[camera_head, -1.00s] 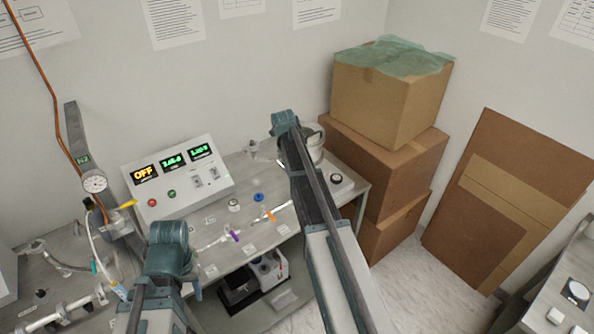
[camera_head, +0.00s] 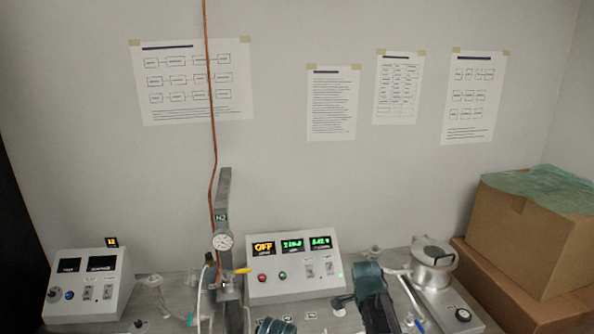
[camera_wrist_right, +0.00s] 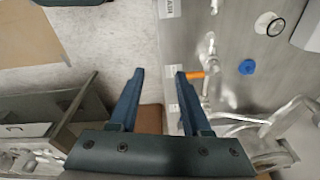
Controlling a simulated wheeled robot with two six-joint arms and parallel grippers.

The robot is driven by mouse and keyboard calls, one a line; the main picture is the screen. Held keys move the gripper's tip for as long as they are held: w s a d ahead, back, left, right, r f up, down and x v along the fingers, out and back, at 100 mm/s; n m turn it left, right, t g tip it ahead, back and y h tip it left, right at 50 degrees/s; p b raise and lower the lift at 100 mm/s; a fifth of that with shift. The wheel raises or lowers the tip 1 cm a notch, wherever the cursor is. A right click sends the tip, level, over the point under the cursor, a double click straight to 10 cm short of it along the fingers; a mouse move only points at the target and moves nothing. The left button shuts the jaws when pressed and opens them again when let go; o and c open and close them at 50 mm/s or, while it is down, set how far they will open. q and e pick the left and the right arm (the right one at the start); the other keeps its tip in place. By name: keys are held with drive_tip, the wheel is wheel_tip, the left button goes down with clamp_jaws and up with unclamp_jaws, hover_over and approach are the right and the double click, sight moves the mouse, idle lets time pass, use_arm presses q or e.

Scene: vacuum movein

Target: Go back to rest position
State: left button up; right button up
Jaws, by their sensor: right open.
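My right gripper (camera_wrist_right: 160,76) shows in the right wrist view with its two dark blue fingers apart and nothing between them. Its fingertips are over the edge of the grey bench (camera_wrist_right: 245,95), beside an orange-handled valve (camera_wrist_right: 194,75). In the head view, a teal joint of my right arm stands in front of the bench, right of the control box. Another teal part of mine just shows at the bottom edge. My left gripper is not seen.
A control box (camera_head: 294,287) reading OFF, an N2 gauge post (camera_head: 224,197) and a metal pot (camera_head: 433,274) stand on the bench. A second box (camera_head: 88,289) is at left. Cardboard boxes (camera_head: 535,240) stack at right. A blue knob (camera_wrist_right: 247,67) is near the right gripper.

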drive_tip(key=s+a+f+n+b, duration=0.3)
drive_tip(key=s+a+n, duration=0.4)
drive_tip(key=s+n, duration=0.2)
drive_tip(key=s+a+f+n+b, duration=0.3)
drive_tip(key=s+a+n, duration=0.4)
drive_tip(key=n, duration=0.6)
drive_tip(key=shift+s+a+f+b, duration=0.2)
drive_tip(key=shift+s+f+b, duration=0.1)
drive_tip(key=shift+s+f, duration=0.7)
drive_tip(key=shift+s+r, duration=0.15)
drive_tip(key=shift+r, duration=0.05)
